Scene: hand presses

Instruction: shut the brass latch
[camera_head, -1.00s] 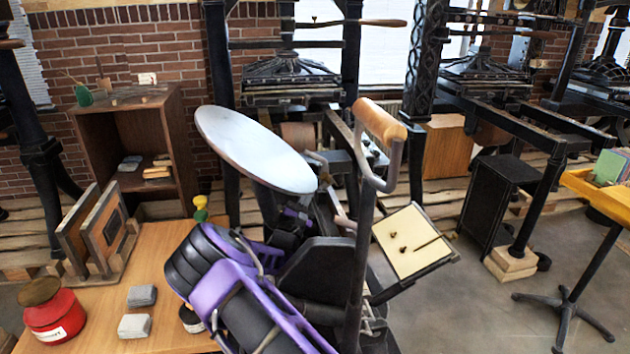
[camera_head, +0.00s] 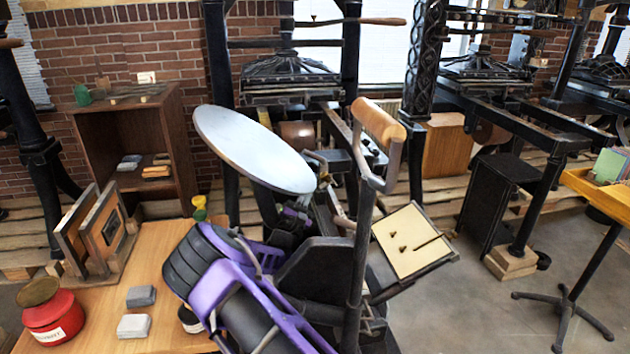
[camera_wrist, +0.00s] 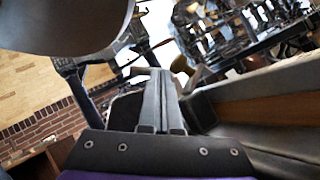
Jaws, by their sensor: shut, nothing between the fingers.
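The hand press has a round pale disc (camera_head: 255,148), a lever with a wooden grip (camera_head: 379,122), and a tilted cream board (camera_head: 411,242) with small dark pieces on it. I cannot make out the brass latch for certain in either view. My purple and black arm covers the lower middle of the head view and hides part of the press. In the wrist view my gripper (camera_wrist: 160,75) is shut, its two fingers side by side with nothing between them. Its fingertips point toward dark metal parts of the press. I cannot tell whether they touch anything.
A table (camera_head: 165,250) at left holds a red pot (camera_head: 52,318), grey blocks (camera_head: 134,325) and upright wooden frames (camera_head: 105,233). A wooden cabinet (camera_head: 180,140) and more presses stand behind. A yellow tray stand (camera_head: 600,195) is at right. Bare floor lies at lower right.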

